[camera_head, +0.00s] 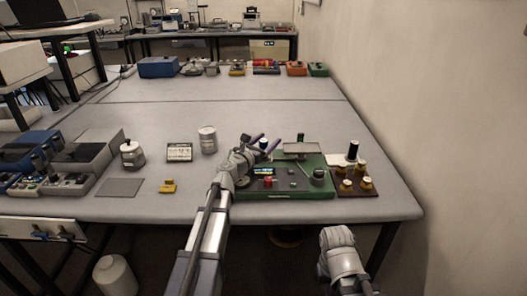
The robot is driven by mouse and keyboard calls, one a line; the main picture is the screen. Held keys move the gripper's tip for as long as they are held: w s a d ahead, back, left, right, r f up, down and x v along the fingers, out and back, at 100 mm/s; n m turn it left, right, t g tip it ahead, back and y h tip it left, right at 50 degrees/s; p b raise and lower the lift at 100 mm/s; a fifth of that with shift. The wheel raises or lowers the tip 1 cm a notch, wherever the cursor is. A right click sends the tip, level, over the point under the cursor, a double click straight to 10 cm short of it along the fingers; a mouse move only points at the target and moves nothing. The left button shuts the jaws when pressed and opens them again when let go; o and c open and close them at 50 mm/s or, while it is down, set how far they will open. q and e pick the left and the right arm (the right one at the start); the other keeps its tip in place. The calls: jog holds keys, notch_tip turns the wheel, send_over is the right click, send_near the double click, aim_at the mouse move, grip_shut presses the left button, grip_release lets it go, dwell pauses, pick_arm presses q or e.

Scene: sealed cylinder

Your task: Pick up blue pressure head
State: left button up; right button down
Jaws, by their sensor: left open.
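A small item with a pale top and a dark blue side, which looks like the blue pressure head (264,145), stands at the back left of a green base (318,190). The gripper and wrist hide the left part of the green base. The base also carries a flat grey plate (298,148), a dark post and a round dark gauge. My right arm shows at the bottom right, but its fingers are out of view.
A wooden block with several brass knobs (357,184) and a black cylinder (353,150) stand to the right, near the wall. A pale can (208,140), a dark panel (179,152), a jar (132,153) and a yellow item (168,186) stand left. The table's middle is clear.

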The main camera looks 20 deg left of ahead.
pick_arm(q)
jog(key=shift+w+d, duration=0.1)
jog(key=shift+w, duration=0.3)
jog(key=shift+s, duration=0.1)
grip_shut()
dwell(0.3)
